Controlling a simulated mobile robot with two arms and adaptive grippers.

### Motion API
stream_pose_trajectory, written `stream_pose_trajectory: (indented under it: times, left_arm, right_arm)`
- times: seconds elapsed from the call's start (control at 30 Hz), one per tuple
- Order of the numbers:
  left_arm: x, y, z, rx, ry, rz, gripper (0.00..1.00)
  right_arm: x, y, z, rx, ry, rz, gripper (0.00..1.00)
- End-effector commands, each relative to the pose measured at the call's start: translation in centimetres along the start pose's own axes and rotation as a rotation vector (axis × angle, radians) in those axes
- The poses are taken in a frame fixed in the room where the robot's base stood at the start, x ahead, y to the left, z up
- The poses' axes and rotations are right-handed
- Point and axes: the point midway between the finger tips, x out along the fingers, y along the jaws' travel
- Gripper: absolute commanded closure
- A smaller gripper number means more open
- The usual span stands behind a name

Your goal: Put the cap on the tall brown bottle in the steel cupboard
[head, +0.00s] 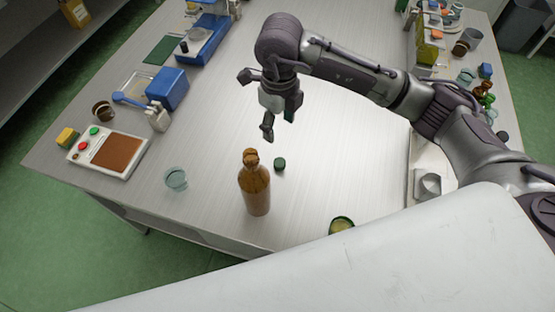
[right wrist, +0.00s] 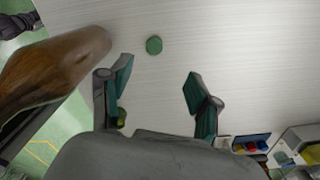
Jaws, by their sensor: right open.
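A tall brown bottle (head: 255,185) stands upright on the steel-topped table, near its front edge. It looms large at the left of the right wrist view (right wrist: 50,66). No green cap shows on its neck. A small round green cap (head: 280,164) lies on the table just right of the bottle; it also shows in the right wrist view (right wrist: 154,45). My right gripper (head: 256,104) is open and empty, above the table behind the bottle and cap. In the right wrist view its fingers (right wrist: 158,82) are spread, with the cap beyond the gap. My left gripper is not seen.
A clear glass (head: 176,179) stands left of the bottle; a round green-rimmed dish (head: 341,225) lies front right. A button panel (head: 108,150) and blue devices line the left edge. Small items crowd the right. The table's middle is clear. A steel shelf unit (head: 38,50) stands back left.

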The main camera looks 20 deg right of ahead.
Motion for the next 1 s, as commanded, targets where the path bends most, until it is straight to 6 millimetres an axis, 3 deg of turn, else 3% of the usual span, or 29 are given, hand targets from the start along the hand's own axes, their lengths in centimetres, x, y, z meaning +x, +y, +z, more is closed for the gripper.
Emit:
stream_pose_trajectory:
  times: [0.3, 0.7, 1.0]
  left_arm:
    - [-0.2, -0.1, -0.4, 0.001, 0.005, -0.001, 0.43]
    - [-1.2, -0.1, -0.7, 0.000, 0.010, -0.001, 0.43]
    - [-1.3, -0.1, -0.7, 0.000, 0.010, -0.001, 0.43]
  right_arm:
    - [0.4, 0.0, 0.0, 0.000, 0.002, 0.001, 0.38]
    - [7.3, 0.1, -0.1, 0.002, 0.003, 0.003, 0.38]
    - [8.6, 0.1, 0.0, -0.001, 0.000, 0.000, 0.38]
